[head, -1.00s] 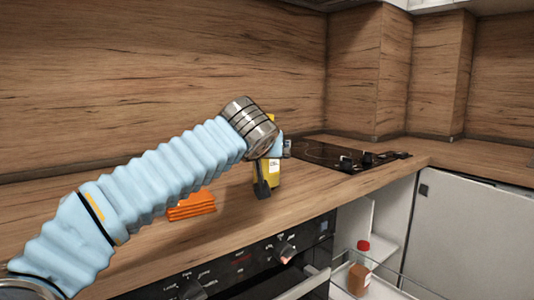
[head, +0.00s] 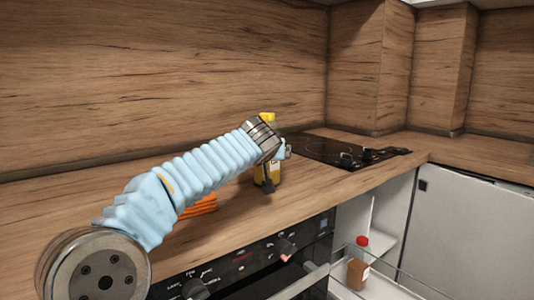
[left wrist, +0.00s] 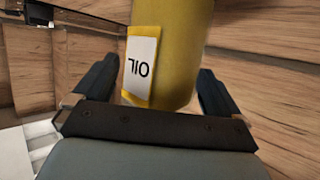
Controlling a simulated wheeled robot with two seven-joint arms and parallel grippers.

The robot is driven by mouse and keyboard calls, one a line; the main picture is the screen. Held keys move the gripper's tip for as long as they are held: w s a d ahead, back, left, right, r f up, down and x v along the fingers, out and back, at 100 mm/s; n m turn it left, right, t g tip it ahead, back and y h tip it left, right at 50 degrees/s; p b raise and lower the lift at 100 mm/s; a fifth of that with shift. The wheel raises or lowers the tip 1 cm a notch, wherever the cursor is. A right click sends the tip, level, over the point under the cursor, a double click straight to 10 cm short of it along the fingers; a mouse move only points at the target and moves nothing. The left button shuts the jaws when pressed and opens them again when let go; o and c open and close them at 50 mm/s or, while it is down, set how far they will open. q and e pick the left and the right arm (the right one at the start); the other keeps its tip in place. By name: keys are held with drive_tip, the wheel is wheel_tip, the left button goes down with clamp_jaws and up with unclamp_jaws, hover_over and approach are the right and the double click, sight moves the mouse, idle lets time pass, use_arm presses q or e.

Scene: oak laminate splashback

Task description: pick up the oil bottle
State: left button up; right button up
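The oil bottle (head: 276,174) is yellow and stands upright on the wooden counter, left of the hob. My left arm partly hides its middle in the head view. In the left wrist view the bottle (left wrist: 178,45) appears upside down, with a white "OIL" label, and lies between the two dark fingers of my left gripper (left wrist: 155,85). The fingers are spread, one on each side; whether either touches the bottle is unclear. In the head view one dark finger of the left gripper (head: 268,185) shows in front of the bottle. My right gripper is not in view.
An orange object (head: 203,206) lies on the counter beneath my left arm. A black hob (head: 325,150) is right of the bottle. Below are an oven front (head: 240,262) and a pulled-out rack holding a red-capped bottle (head: 358,272). The splashback stands behind.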

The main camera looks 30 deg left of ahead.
use_arm(q)
drive_tip(key=shift+r, duration=0.1)
drive_tip(key=c, duration=1.3)
